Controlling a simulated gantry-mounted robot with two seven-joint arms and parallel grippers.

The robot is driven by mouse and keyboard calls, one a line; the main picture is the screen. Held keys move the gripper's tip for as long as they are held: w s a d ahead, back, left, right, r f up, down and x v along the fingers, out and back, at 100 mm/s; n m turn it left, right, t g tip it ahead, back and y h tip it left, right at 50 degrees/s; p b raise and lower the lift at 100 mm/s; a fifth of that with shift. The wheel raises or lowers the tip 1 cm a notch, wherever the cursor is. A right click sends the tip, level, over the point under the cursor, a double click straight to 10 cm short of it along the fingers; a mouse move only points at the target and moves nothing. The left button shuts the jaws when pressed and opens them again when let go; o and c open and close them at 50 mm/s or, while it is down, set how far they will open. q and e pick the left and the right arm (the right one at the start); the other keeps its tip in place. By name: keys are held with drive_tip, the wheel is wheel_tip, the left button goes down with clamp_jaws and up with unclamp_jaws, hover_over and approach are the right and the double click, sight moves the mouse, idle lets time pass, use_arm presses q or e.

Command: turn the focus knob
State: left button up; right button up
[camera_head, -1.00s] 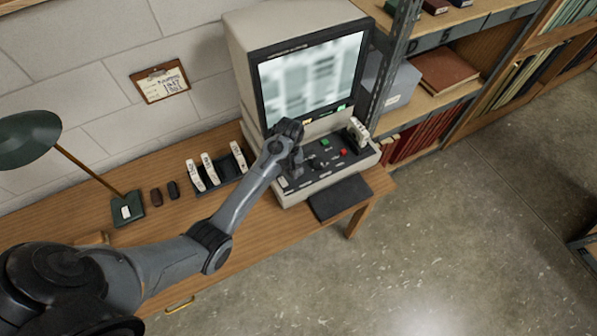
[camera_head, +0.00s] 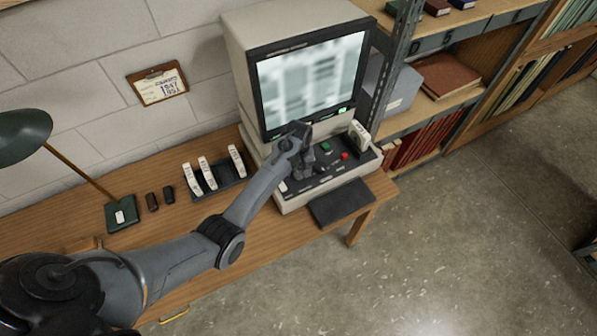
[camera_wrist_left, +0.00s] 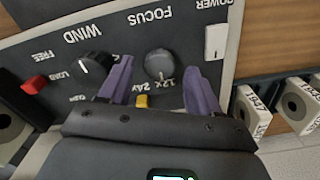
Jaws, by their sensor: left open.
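The focus knob (camera_wrist_left: 160,65) is a round grey knob on the dark control panel, under the printed word FOCUS. In the left wrist view it lies between the two purple fingers of my left gripper (camera_wrist_left: 160,80). The fingers are open, with a gap on each side of the knob. I cannot tell the height of the fingertips over the panel. In the head view my left gripper (camera_head: 301,168) is over the left part of the reader's panel and hides the knob. My right gripper is not in view.
Beside the focus knob are a black WIND knob (camera_wrist_left: 95,67), a yellow piece (camera_wrist_left: 141,101), a red button (camera_wrist_left: 35,84) and a white POWER switch (camera_wrist_left: 216,41). The lit screen (camera_head: 310,82) shows a blurred picture. White boxes in a rack (camera_head: 228,178) stand left of the reader.

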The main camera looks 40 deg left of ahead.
use_arm(q)
drive_tip(key=shift+f, duration=0.7)
drive_tip(key=c, duration=1)
drive_tip(key=shift+c, duration=0.2)
